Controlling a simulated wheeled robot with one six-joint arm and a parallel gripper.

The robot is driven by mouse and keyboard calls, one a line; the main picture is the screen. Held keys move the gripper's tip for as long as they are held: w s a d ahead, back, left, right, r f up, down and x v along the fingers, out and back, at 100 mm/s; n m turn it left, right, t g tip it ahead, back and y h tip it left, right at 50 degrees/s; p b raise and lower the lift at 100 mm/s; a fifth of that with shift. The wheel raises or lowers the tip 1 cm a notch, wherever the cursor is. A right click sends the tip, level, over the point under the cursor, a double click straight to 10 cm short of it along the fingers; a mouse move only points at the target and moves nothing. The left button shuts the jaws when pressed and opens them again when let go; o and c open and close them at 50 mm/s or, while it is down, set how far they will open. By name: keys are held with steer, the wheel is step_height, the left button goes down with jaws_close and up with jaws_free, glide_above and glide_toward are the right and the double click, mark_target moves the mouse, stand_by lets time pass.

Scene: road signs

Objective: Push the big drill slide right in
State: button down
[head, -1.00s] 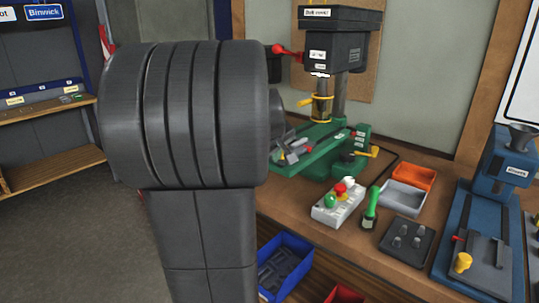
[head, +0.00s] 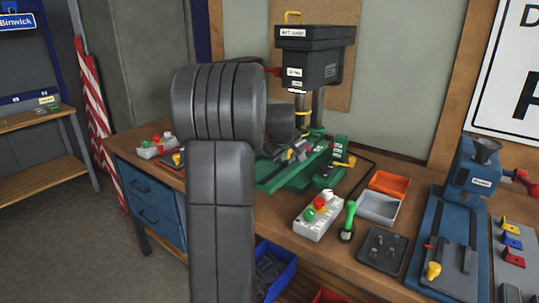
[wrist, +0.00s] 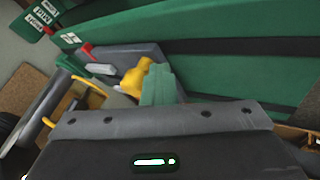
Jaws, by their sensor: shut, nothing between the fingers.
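The big drill (head: 314,62) stands on the bench in the head view, with a black head and a green base (head: 285,175). Its grey slide (head: 302,147) sits on the green base, partly hidden by my arm. In the wrist view the slide's grey block (wrist: 140,58) lies close beyond my gripper, with a yellow knob (wrist: 138,76) on it and green rails around it. My gripper (wrist: 158,95) is shut and empty, close over the slide; I cannot tell whether it touches. In the head view my wrist (head: 281,122) is just left of the drill column.
A control box (head: 318,217) with coloured buttons, a green-handled tool (head: 349,220), an orange tray (head: 390,184) and a grey tray (head: 380,207) stand in front of the drill. A blue machine (head: 470,185) stands at right. A blue bin (head: 273,270) is below the bench edge.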

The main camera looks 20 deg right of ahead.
mark_target(293, 152)
steer(key=w+d+p, duration=0.1)
steer(key=w+d, duration=0.1)
steer(key=w+d+p, duration=0.1)
steer(key=d, duration=0.1)
steer(key=shift+w+d+r, duration=0.1)
steer(key=shift+w+d, duration=0.3)
steer(key=shift+d+r, duration=0.1)
